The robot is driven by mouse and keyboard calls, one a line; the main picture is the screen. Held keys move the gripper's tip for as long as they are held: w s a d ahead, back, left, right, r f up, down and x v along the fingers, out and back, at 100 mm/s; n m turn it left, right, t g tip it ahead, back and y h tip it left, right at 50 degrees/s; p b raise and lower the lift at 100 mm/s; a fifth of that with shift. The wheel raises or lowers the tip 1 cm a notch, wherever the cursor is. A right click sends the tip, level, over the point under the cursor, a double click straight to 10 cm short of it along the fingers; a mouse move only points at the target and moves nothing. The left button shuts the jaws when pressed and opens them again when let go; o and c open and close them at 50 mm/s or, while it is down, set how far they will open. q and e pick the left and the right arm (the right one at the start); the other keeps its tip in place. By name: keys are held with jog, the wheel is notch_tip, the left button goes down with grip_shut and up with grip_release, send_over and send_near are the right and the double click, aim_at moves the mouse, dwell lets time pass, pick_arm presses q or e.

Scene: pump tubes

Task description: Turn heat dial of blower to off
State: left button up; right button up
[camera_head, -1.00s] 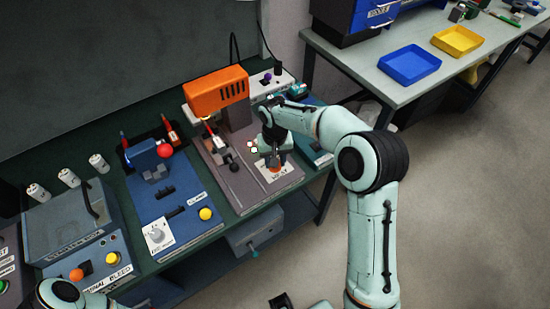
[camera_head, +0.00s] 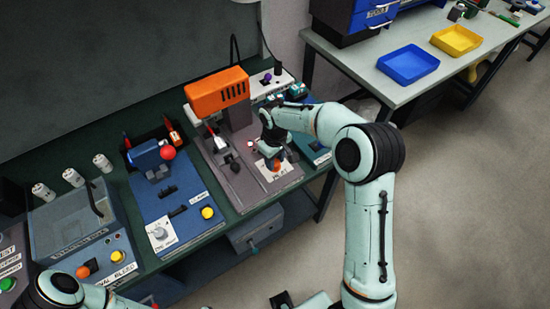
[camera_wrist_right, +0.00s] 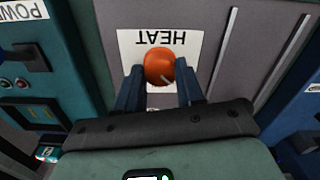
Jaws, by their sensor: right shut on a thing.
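The blower has an orange housing (camera_head: 217,92) on a grey base. Its orange heat dial (camera_head: 274,164) sits at the front right of that base. In the right wrist view the round dial (camera_wrist_right: 158,63) sits on a white HEAT label (camera_wrist_right: 190,47), seen upside down. A light pointer mark on the dial faces the lower right of that view. My right gripper (camera_wrist_right: 158,75) is shut on the dial, with one dark finger on each side of it. In the head view my right gripper (camera_head: 272,157) partly covers the dial. Only part of my left arm shows at the lower left.
A blue station (camera_head: 180,215) with a yellow button and white dial stands left of the blower. A teal unit (camera_head: 316,152) stands close on its right. A side table holds blue (camera_head: 408,65) and yellow (camera_head: 457,41) trays. The floor at right is clear.

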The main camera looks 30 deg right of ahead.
dwell(0.4)
jog(key=o, duration=1)
jog(key=shift+o, duration=0.2)
pick_arm(q)
jog(key=shift+w+r+p, duration=0.55)
jog(key=shift+r+p, duration=0.1)
jog(key=shift+r, duration=0.2)
pick_arm(e)
notch_tip(320, 180, up, 14)
jog(key=shift+f, duration=0.25)
